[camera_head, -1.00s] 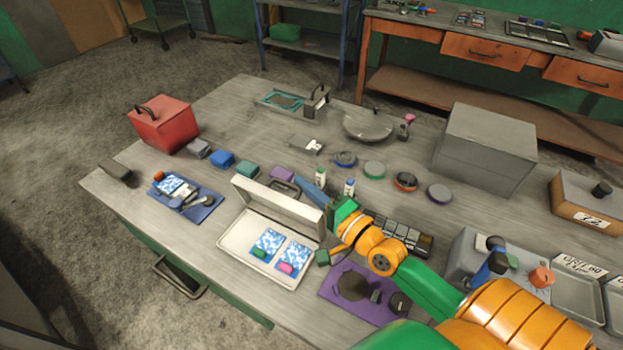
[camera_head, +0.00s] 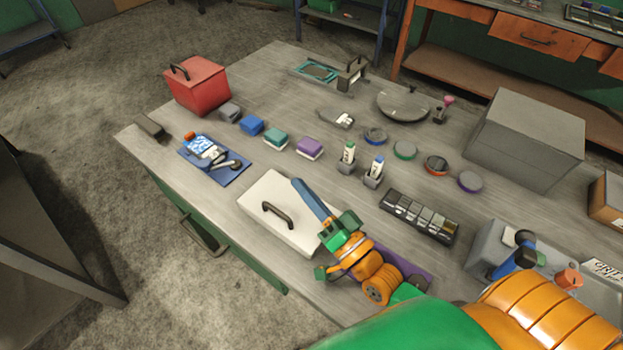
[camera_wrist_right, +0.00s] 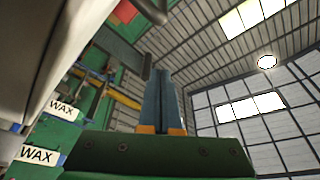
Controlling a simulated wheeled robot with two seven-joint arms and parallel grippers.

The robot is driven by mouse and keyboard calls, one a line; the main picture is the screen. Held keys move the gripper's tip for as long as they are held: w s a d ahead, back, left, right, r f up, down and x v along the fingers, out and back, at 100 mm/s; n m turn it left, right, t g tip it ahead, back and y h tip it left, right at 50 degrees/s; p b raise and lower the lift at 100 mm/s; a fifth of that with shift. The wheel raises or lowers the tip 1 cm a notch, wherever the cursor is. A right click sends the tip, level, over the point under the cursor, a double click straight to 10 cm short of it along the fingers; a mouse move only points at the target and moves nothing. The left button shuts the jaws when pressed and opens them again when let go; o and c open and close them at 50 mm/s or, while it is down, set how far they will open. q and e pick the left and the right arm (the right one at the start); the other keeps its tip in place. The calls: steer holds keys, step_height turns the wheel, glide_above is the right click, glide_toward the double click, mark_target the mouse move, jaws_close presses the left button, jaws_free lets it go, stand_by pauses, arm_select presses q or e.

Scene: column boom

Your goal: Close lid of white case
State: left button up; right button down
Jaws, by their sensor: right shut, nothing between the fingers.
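The white case (camera_head: 265,230) sits near the table's front edge in the head view. Its lid is down over the base, and a dark handle (camera_head: 277,214) shows on top. The case's inside is hidden, and I cannot tell whether a thin gap is left at the rim. My right gripper (camera_head: 299,184) is shut and empty, its blue fingers reaching across the lid's right side; I cannot tell whether they touch it. The fingers also show together in the right wrist view (camera_wrist_right: 164,75). My left gripper is not in view.
A blue tray (camera_head: 228,176) with small items lies left of the case. Two small holders with bottles (camera_head: 347,155) stand behind it. A dark compartment box (camera_head: 420,216) lies right, and a purple mat (camera_head: 415,275) is partly under my arm. A red box (camera_head: 197,88) stands back left.

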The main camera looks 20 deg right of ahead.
steer(key=shift+s+a+f, duration=0.3)
steer(key=shift+a, duration=0.2)
stand_by(0.5)
steer(key=shift+s+f, duration=0.1)
steer(key=shift+f, duration=0.05)
steer(key=b+v, duration=0.1)
steer(key=v, duration=0.3)
steer(key=r+v, duration=0.1)
steer(key=v, duration=0.2)
steer(key=r+b+v, duration=0.1)
steer(key=v, duration=0.3)
steer(key=shift+s+d+r+b, duration=0.15)
steer(key=shift+s+b, duration=0.15)
steer(key=shift+s, duration=0.25)
steer(key=shift+s+d, duration=0.2)
steer(key=shift+s, duration=0.35)
